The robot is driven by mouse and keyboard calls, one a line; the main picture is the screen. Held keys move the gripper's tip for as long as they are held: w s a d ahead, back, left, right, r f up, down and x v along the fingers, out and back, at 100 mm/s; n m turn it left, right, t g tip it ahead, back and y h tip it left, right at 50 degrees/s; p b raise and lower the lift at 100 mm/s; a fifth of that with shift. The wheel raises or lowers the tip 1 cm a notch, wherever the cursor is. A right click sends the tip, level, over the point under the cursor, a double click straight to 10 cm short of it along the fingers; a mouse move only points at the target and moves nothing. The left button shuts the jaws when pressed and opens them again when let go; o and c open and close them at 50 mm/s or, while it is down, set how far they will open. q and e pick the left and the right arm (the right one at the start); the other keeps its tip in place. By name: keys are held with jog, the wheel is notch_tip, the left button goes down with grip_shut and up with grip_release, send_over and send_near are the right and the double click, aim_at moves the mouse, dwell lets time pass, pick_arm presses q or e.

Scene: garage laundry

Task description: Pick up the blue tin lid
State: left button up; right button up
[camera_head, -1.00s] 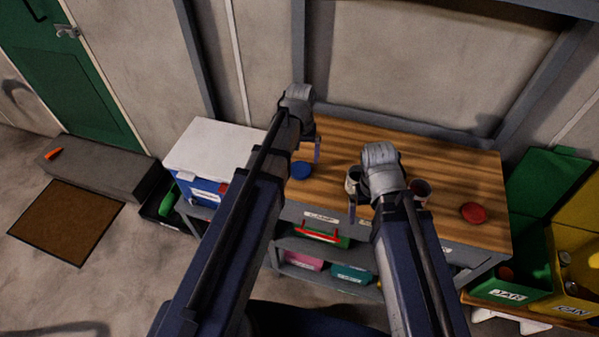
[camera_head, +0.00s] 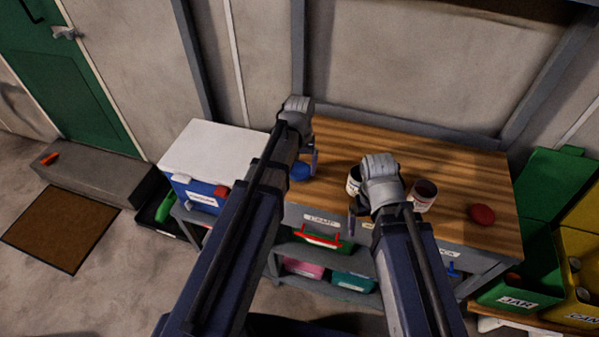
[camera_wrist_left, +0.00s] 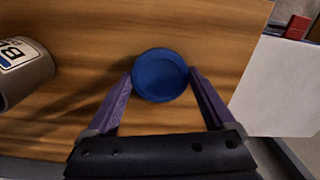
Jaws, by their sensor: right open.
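The blue tin lid (camera_wrist_left: 161,75) lies on the wooden bench top, between the two fingertips of my left gripper (camera_wrist_left: 161,73) in the left wrist view. The fingertips are close to its left and right edges; I cannot tell whether they press on it. In the head view the blue lid (camera_head: 301,173) is partly hidden behind my left gripper (camera_head: 308,160). My right gripper (camera_head: 358,208) is open over the bench's front edge, beside a tin, and its fingers are hard to see.
A labelled tin (camera_head: 354,182) and another tin (camera_head: 422,196) stand near my right gripper. A red lid (camera_head: 482,215) lies at the bench's right. A white-topped blue box (camera_head: 215,155) is left of the bench, and green and yellow bins (camera_head: 510,290) are right.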

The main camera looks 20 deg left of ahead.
aim_at(300, 170)
pick_arm(q)
jog(key=c, duration=0.6)
jog(key=shift+r, duration=0.2)
pick_arm(e)
jog(key=shift+r, duration=0.15)
pick_arm(q)
notch_tip(300, 170, up, 10)
jog(key=p, duration=1)
jog(key=shift+f, duration=0.15)
pick_arm(e)
notch_tip(300, 170, up, 10)
